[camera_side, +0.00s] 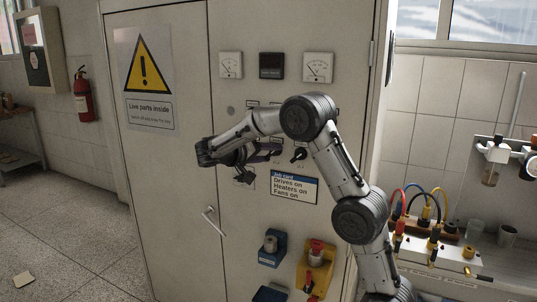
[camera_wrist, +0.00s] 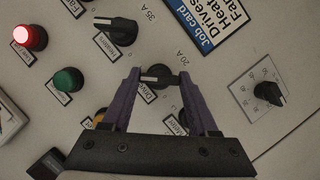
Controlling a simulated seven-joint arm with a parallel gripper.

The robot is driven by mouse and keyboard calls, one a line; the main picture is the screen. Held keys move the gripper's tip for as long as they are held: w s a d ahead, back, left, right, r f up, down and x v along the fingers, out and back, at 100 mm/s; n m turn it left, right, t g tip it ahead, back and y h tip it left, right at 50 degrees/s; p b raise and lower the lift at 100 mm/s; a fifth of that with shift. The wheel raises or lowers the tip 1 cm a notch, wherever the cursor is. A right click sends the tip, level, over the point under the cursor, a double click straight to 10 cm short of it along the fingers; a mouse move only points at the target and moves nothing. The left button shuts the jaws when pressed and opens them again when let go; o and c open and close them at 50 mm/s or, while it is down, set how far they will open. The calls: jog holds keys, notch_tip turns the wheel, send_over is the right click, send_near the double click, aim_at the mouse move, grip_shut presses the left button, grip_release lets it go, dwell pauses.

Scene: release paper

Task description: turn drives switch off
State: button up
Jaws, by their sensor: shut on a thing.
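The drives switch (camera_wrist: 158,75) is a dark rotary knob with a pale mark toward its left end. Its label (camera_wrist: 147,92) below seems to read Drives. In the wrist view my gripper (camera_wrist: 158,79) has a purple finger on each side of the knob, shut on it. In the side view my gripper (camera_side: 268,149) is at the cabinet front, and the switch cannot be made out behind it. A job card (camera_side: 294,187) reads Drives on, Heaters on, Fans on.
In the wrist view a similar Heaters knob (camera_wrist: 117,30) lies up-left, its mark also leftward. A lit red lamp (camera_wrist: 30,37) and a green lamp (camera_wrist: 67,80) are left. A dial knob (camera_wrist: 268,93) is right. The cabinet handle (camera_side: 214,221) stands out below my gripper.

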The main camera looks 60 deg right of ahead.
jog(key=n+g, duration=0.1)
jog(key=n, duration=0.2)
jog(key=shift+w+f+h, duration=0.1)
jog(key=shift+f+h, duration=0.05)
jog(key=shift+h, duration=0.25)
jog(key=n+g+h, duration=0.1)
jog(key=n, duration=0.3)
jog(key=shift+f, duration=0.1)
jog(key=n+h, duration=0.1)
jog(key=n, duration=0.1)
jog(key=n+h, duration=0.1)
jog(key=n, duration=0.1)
jog(key=shift+f+n+g, duration=0.1)
jog(key=shift+n+g, duration=0.2)
jog(key=shift+n+t+h, duration=0.3)
jog(key=shift+n+h, duration=0.25)
jog(key=shift+n, duration=0.75)
jog(key=shift+n+t+h, duration=0.3)
jog(key=shift+n+h, duration=0.25)
jog(key=shift+n, duration=0.75)
jog(key=o, duration=1.4)
